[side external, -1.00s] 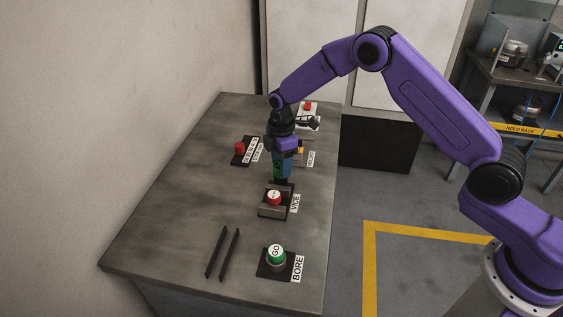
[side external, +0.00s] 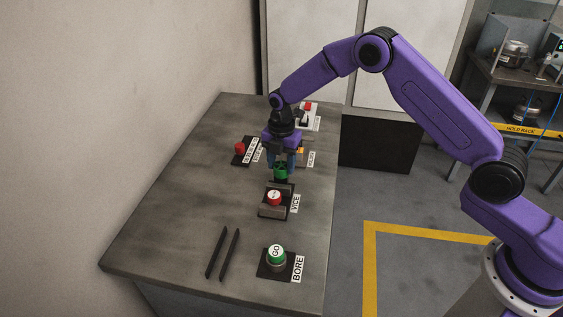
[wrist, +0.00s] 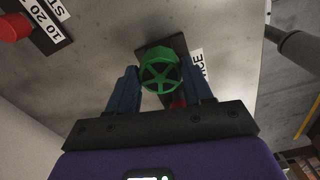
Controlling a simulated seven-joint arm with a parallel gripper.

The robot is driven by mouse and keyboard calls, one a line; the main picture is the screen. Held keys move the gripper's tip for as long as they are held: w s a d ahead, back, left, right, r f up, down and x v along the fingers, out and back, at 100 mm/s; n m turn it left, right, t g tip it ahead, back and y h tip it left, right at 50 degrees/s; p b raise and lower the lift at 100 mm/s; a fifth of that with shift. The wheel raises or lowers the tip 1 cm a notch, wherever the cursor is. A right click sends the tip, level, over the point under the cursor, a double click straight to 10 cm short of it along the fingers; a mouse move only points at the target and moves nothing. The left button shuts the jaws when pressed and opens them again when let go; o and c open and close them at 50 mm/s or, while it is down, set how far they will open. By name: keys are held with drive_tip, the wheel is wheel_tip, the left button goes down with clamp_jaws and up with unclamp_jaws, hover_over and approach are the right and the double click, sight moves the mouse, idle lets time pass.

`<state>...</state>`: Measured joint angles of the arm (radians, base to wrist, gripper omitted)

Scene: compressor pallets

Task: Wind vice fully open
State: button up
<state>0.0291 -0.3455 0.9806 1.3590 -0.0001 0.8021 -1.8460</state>
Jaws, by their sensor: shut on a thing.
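The vice (side external: 277,207) sits on the bench beside a VICE label, with a red-topped round part between its jaws. Its green spoked handwheel (side external: 281,171) is at the vice's far end. My gripper (side external: 283,165) points down over the handwheel and is shut on it. In the wrist view the green handwheel (wrist: 160,73) lies between my two blue fingers, one at each side.
A green GO button (side external: 276,254) by the BORE label is at the near end. Two dark bars (side external: 222,253) lie left of it. A red knob (side external: 239,148) on a numbered plate is at the left. Another red-topped control (side external: 307,107) stands at the far end.

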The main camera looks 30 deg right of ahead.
sight(281, 165)
drive_tip(key=shift+r, duration=0.1)
idle(0.4)
drive_tip(key=o, duration=1)
drive_tip(key=shift+o, duration=0.2)
wheel_tip(281, 165, up, 17)
drive_tip(key=shift+r, duration=0.2)
